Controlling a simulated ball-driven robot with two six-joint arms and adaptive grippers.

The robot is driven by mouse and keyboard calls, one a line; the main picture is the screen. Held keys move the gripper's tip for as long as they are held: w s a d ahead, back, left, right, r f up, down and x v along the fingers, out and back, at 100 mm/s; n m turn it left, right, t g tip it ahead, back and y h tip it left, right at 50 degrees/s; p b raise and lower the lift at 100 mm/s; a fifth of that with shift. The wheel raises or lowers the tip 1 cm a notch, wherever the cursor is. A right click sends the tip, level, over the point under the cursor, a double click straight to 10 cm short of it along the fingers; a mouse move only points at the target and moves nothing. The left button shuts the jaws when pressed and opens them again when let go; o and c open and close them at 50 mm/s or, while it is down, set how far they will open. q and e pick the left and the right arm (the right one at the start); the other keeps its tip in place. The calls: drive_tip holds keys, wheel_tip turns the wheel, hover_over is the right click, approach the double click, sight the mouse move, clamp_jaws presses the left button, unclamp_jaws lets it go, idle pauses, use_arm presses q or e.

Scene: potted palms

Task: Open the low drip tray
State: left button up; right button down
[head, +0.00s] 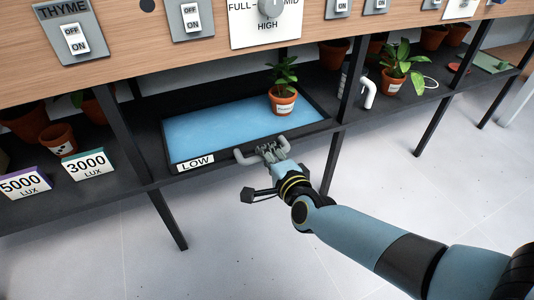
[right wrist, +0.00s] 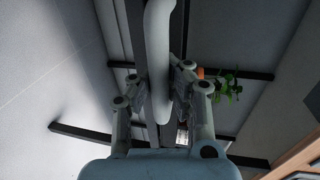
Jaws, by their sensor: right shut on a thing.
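The low drip tray (head: 222,154) has a dark rim, a light blue floor and a white "LOW" label (head: 195,162) at its front left. It sits in the dark shelf, its front about in line with the shelf's front edge. A grey handle (head: 243,158) sticks out from its front. In the right wrist view the pale handle bar (right wrist: 159,50) runs between the fingers of the gripper (right wrist: 163,88). My left gripper is not in view.
A potted plant (head: 282,103) stands on the tray's back right part. Lux cards (head: 87,163) and terracotta pots (head: 59,139) stand left of it. Dark legs (head: 168,219) hold the shelf. The floor in front is clear.

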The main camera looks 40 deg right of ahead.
drive_tip(key=f+v, duration=0.2)
drive_tip(key=v, duration=0.9)
drive_tip(key=shift+s+a, duration=0.2)
drive_tip(key=shift+s, duration=0.4)
drive_tip(key=c, duration=1.2)
unclamp_jaws()
drive_tip(key=shift+c, duration=0.2)
drive_tip(key=shift+f, duration=0.1)
drive_tip(key=v, duration=1.2)
